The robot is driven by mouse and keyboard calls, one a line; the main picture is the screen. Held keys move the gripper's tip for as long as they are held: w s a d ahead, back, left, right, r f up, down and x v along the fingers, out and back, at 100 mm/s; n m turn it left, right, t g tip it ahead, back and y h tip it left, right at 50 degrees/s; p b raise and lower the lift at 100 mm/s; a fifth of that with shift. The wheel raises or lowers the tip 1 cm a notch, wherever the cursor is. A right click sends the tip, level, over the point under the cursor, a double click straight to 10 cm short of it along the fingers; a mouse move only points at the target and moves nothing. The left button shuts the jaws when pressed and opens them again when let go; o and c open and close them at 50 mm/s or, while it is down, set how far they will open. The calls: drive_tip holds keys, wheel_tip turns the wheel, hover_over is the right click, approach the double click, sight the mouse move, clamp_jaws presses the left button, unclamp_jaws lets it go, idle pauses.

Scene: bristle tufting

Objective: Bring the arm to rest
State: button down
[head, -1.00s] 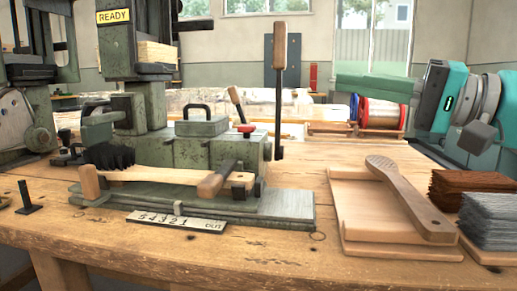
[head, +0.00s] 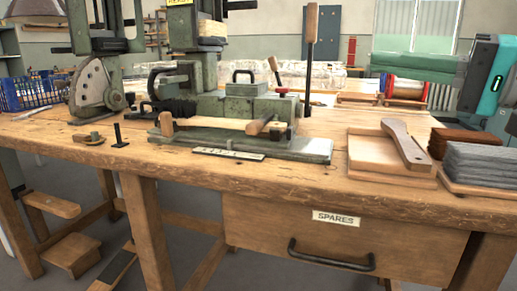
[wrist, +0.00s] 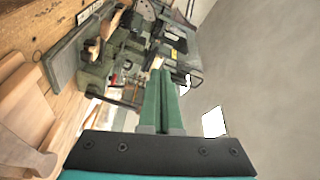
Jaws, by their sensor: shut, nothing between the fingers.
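My gripper (head: 374,60) is at the upper right of the head view, its green fingers shut together and pointing left. It is empty and held in the air above the back right of the workbench (head: 300,185), apart from everything on it. In the wrist view the two green fingers (wrist: 160,76) lie side by side with no gap that I can see. Beyond them the green machine (wrist: 92,75) and the bench show turned on their side. The rest of my arm is mostly cut off by the right edge of the head view.
A brush with dark bristles (head: 176,108) lies in the machine's fixture (head: 300,148). A bare wooden brush body (head: 405,143) lies on a wooden tray (head: 372,150). Brown (head: 462,138) and grey (head: 482,164) bristle stacks stand at right. A tall lever (head: 310,50) rises mid-bench. A drawer (head: 345,240) is shut.

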drive_tip(key=s+a+f+n+g+h+p, duration=0.1)
drive_tip(key=a+f+n+g+h+p, duration=0.15)
drive_tip(key=a+f, duration=0.55)
drive_tip(key=s+a+f+n+g+h+p, duration=0.15)
drive_tip(key=a+f+g+h, duration=0.3)
drive_tip(key=f, duration=0.65)
drive_tip(key=s+d+f+g+h+p, duration=0.2)
drive_tip(key=s+d+f+g+h, duration=0.1)
drive_tip(key=s+f, duration=0.4)
drive_tip(key=s+d+f+g+h+p, duration=0.2)
drive_tip(key=s+d+f+h, duration=0.3)
drive_tip(key=f, duration=0.8)
drive_tip(key=s+d+p, duration=0.1)
drive_tip(key=s+d, duration=0.1)
drive_tip(key=shift+s+d+g, duration=0.25)
drive_tip(key=shift+s+g, duration=0.05)
drive_tip(key=shift+g, duration=0.1)
drive_tip(key=shift+f, duration=0.1)
